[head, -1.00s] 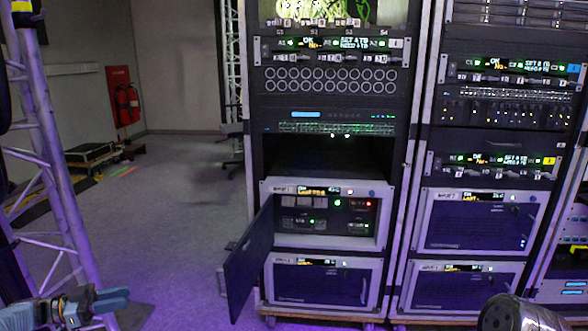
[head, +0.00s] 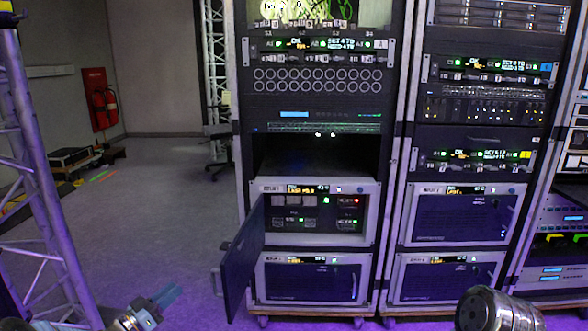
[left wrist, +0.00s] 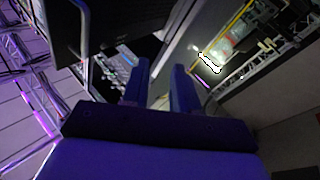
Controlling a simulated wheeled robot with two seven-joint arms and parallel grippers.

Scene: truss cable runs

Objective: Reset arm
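My left gripper (head: 160,302) is at the lower left of the head view, low in front of the racks and apart from them. In the left wrist view its two blue fingers (left wrist: 160,85) stand apart with nothing between them. At the lower right of the head view a rounded metallic part of my own body shows, but no right fingers are in sight. The left rack (head: 245,120) has a unit with its dark door (head: 240,268) swung open to the left, showing small modules and red and green lights inside.
A second rack (head: 398,160) stands to the right, its lower units closed. A truss (head: 45,190) rises at the left. The floor (head: 150,220) between truss and racks is clear.

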